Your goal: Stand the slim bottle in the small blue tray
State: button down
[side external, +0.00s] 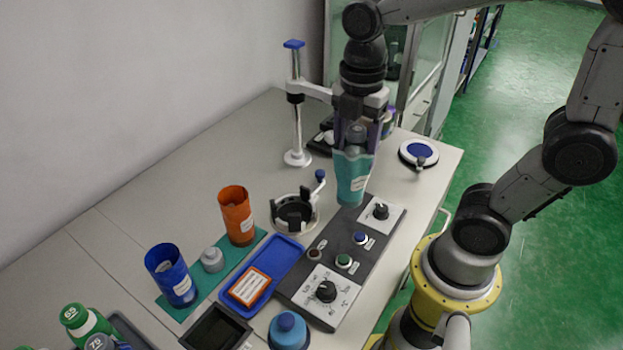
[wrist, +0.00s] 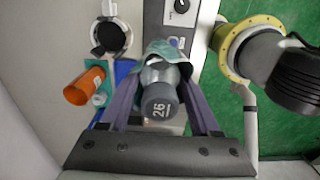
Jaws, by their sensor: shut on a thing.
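The slim bottle has a grey cap marked 26 and hangs roughly upright in my gripper (side external: 357,145); its cap (side external: 357,133) shows between the fingers. A teal sleeve (side external: 352,180) surrounds its lower body. In the wrist view the capped bottle (wrist: 160,105) lies between the two fingers, with the teal sleeve (wrist: 166,50) beyond. My gripper is shut on the bottle, over the far part of the control panel. The small blue tray (side external: 283,258) lies lower left on the table and holds an orange-framed label (side external: 249,287). Part of the tray (wrist: 124,70) shows in the wrist view.
The control panel (side external: 335,257) is right of the tray. A ring holder (side external: 294,212) and white post stand (side external: 296,110) stand behind. Orange (side external: 237,215) and blue (side external: 171,274) sleeves stand on a teal mat.

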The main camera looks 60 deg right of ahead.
jog(key=shift+s+a+m, duration=0.1)
jog(key=shift+s+m, duration=0.2)
jog(key=shift+m, duration=0.3)
jog(key=s+a, duration=0.3)
jog(key=a, duration=0.3)
jog(key=w+a+f+n, duration=0.1)
jog(key=w+a+f, duration=0.5)
jog(key=w+f, duration=0.6)
jog(key=shift+w+a+f, duration=0.2)
jog(key=shift+w+f, duration=0.15)
jog(key=shift+w, duration=0.25)
jog(key=shift+f, duration=0.1)
jog(key=shift+c, duration=0.6)
grip_release()
